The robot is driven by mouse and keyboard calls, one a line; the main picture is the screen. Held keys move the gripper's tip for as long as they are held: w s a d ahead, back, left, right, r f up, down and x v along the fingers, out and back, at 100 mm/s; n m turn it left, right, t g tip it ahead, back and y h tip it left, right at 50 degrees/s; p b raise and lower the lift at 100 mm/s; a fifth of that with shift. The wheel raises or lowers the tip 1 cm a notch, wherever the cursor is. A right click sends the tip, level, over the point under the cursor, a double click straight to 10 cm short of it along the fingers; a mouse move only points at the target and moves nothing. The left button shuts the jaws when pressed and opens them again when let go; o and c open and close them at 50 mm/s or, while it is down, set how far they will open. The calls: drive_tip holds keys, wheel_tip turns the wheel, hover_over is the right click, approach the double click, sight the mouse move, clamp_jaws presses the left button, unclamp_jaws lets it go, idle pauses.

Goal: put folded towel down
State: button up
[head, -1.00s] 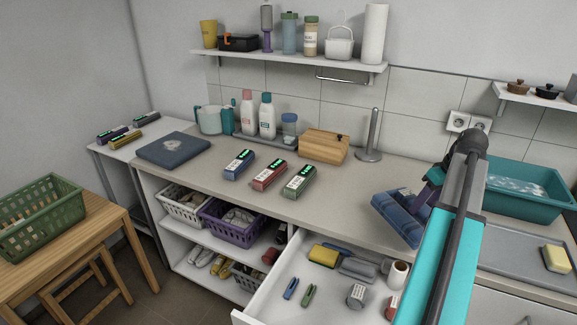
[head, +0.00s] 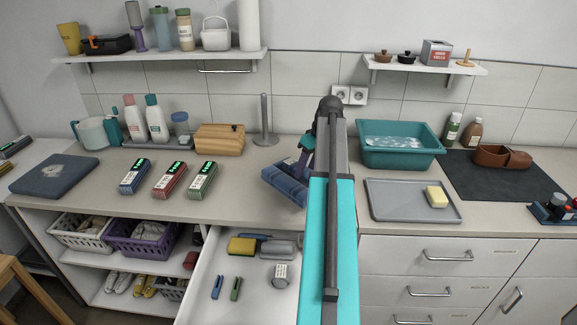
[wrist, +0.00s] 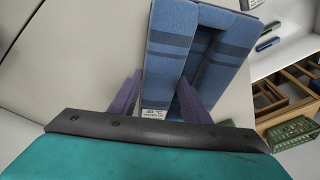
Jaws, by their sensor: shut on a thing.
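The folded towel (head: 286,186) is blue with darker stripes and hangs tilted at the end of my arm, in front of the counter (head: 235,206). In the wrist view the towel (wrist: 170,50) reaches up from between the two purple fingers, with a small white label near its lower edge. My gripper (wrist: 163,100) is shut on the towel. In the head view the gripper (head: 305,158) is partly hidden behind my arm. The towel seems above the counter; I cannot tell the exact gap.
An open drawer (head: 208,287) with small items juts out below the towel. A grey tray (head: 395,208) with a yellow sponge (head: 437,196) and a teal basin (head: 400,158) lie to the right. Several labelled boxes (head: 170,180) and a wooden box (head: 218,139) stand left.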

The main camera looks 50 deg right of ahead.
sight(290, 161)
drive_tip(key=w, duration=0.2)
drive_tip(key=w+p, duration=0.1)
drive_tip(key=w, duration=0.4)
drive_tip(key=shift+w+d+f+p, duration=0.2)
drive_tip(key=shift+d+f+p, duration=0.1)
drive_tip(key=shift+f+p, duration=0.1)
drive_tip(key=shift+r, duration=0.1)
drive_tip(key=shift+w, duration=0.3)
drive_tip(key=shift+p+x, duration=0.75)
drive_tip(key=shift+x, duration=0.2)
drive_tip(key=shift+w+d+f+p, duration=0.15)
drive_tip(key=shift+f+p, duration=0.15)
drive_tip(key=shift+f, duration=0.65)
drive_tip(key=o, duration=1.3)
drive_tip(key=shift+r, duration=0.15)
drive_tip(key=shift+b+v, duration=1.5)
drive_tip(key=shift+v, duration=4.4)
